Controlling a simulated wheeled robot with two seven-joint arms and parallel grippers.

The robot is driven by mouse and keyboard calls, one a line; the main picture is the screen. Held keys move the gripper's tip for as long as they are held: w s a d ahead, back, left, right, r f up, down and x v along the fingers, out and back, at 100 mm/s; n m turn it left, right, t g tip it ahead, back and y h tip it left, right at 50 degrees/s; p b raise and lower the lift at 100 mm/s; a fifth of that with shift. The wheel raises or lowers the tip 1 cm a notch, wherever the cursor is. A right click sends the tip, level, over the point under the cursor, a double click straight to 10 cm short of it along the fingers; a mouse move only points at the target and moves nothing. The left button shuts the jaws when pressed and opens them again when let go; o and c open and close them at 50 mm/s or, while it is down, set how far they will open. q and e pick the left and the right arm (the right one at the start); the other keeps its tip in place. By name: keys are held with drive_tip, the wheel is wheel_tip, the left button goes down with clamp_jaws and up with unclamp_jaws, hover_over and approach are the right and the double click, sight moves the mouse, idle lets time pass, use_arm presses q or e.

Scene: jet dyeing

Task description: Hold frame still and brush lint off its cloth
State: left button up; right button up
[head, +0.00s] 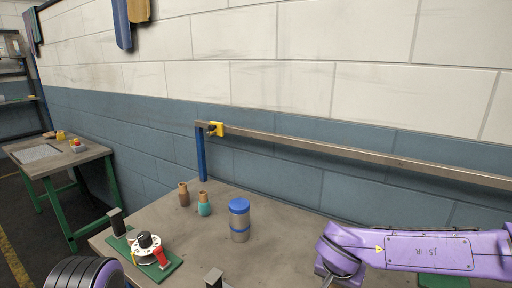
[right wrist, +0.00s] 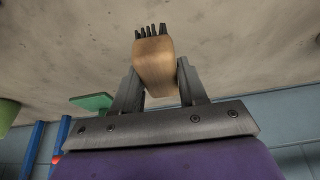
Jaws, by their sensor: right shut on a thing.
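My right gripper (right wrist: 155,80) is shut on a brush (right wrist: 154,62) with a pale wooden body. Several short dark bristles point away from the gripper at its far end. In the head view my right arm reaches in over the table's right part; its gripper is mostly cut off by the bottom edge, and the brush is not seen there.
The grey table (head: 282,215) holds a blue-lidded jar (head: 240,220), two small bottles (head: 204,204), and a green board (head: 172,268) with a white dial (head: 146,250) and red handle (head: 161,257). A metal rail (head: 350,150) runs along the back. A side table (head: 85,161) stands left.

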drive_tip(key=f+n+y, duration=0.1)
drive_tip(key=n, duration=0.1)
drive_tip(key=s+f+n+y, duration=0.1)
drive_tip(key=n, duration=0.1)
drive_tip(key=f+n, duration=0.1)
drive_tip(key=n, duration=0.2)
drive_tip(key=shift+s+a+f+t+y, duration=0.15)
drive_tip(key=shift+f+t+y, duration=0.15)
drive_tip(key=shift+y, duration=0.1)
drive_tip(key=shift+s+d+f, duration=0.15)
drive_tip(key=shift+s+d, duration=0.05)
drive_tip(key=shift+d, duration=0.1)
drive_tip(key=shift+w+d, duration=0.1)
drive_tip(key=shift+d, duration=0.1)
